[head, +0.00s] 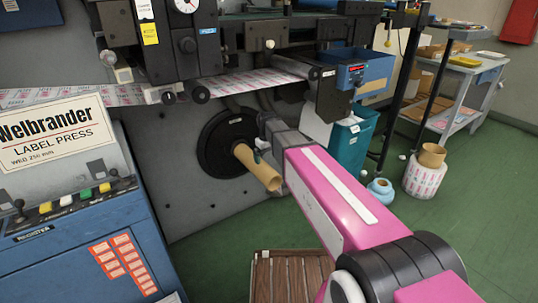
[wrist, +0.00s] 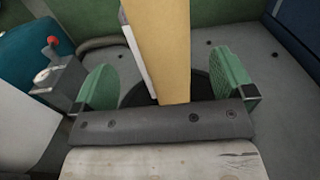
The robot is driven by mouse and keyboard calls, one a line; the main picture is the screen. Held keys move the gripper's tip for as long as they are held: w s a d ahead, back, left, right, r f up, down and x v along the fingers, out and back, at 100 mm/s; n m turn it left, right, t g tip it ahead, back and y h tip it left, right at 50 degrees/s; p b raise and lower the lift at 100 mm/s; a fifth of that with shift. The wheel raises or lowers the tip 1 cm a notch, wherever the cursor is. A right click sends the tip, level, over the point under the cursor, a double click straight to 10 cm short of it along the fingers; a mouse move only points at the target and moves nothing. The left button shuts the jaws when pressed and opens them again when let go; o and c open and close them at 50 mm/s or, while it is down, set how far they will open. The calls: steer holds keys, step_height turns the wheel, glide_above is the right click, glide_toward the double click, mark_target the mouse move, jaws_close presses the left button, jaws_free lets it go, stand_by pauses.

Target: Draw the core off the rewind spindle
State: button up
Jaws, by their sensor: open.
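The core (head: 262,172) is a tan cardboard tube that sticks out, angled down in the picture, from the round black flange (head: 215,160) on the machine's grey side. The spindle inside it is hidden. My gripper (head: 262,155) is at the right side of the core in the head view, with the fingers mostly hidden there. In the wrist view the core (wrist: 160,50) passes between the two green fingers of my open gripper (wrist: 168,88). Gaps show on both sides, so neither finger touches it.
A blue control console (head: 75,235) stands at the left. The printed web (head: 235,85) runs above the flange. A teal bin (head: 350,140) stands behind my arm. A wooden pallet (head: 295,278) lies below on the green floor. Loose rolls (head: 425,178) stand at the right.

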mark_target(267, 168)
steer(key=shift+f, duration=5.25)
steer(key=c, duration=0.9)
steer(key=shift+r, duration=0.2)
